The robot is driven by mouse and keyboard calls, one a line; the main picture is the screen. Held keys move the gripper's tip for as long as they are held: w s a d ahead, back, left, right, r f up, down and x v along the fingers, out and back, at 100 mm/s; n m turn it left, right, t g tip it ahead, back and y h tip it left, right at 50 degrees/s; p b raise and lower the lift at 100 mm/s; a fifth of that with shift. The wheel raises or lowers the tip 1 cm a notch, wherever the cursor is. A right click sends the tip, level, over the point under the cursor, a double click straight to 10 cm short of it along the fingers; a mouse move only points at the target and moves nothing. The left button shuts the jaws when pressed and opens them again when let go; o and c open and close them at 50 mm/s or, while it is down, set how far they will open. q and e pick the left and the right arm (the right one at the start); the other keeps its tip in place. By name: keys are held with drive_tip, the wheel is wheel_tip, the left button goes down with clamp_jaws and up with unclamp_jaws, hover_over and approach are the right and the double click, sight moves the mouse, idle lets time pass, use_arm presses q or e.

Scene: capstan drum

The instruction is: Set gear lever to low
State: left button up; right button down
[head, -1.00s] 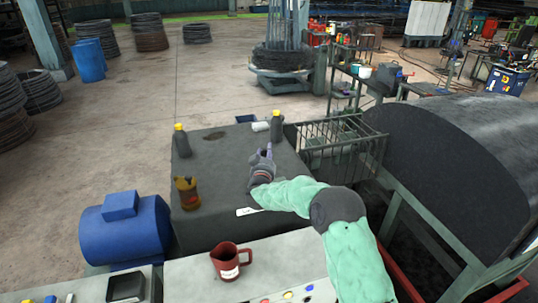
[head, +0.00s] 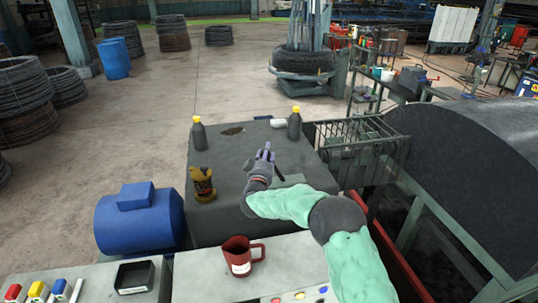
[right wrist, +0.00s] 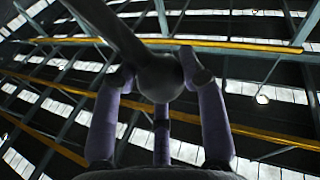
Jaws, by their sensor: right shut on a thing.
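The gear lever is a dark rod (head: 279,167) on top of the dark grey gearbox housing (head: 225,218), just right of my right gripper. In the right wrist view its round dark knob (right wrist: 160,78) sits between the purple-grey fingers, and its shaft runs to the upper left. My right gripper (head: 265,152) is shut on the knob. It partly hides the lever in the head view. Position markings for the lever cannot be read. My left gripper is not in view.
A red mug (head: 238,257) stands on the console in front. A wire basket (head: 350,150) and a large dark drum (head: 470,145) lie to the right.

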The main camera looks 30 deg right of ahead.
drive_tip(key=shift+w+a+f, duration=0.1)
drive_tip(key=shift+a+f, duration=0.15)
drive_tip(key=shift+a, duration=0.15)
drive_tip(key=c, duration=0.8)
unclamp_jaws()
drive_tip(key=shift+a+f, duration=0.15)
drive_tip(key=shift+a, duration=0.05)
drive_tip(key=shift+d+f, duration=0.1)
drive_tip(key=shift+s, duration=0.2)
drive_tip(key=shift+s+a+f, duration=0.15)
drive_tip(key=shift+s+a, duration=0.05)
drive_tip(key=shift+a, duration=0.05)
drive_tip(key=r+v, duration=0.1)
drive_tip(key=v, duration=1)
drive_tip(key=shift+s+d, duration=0.2)
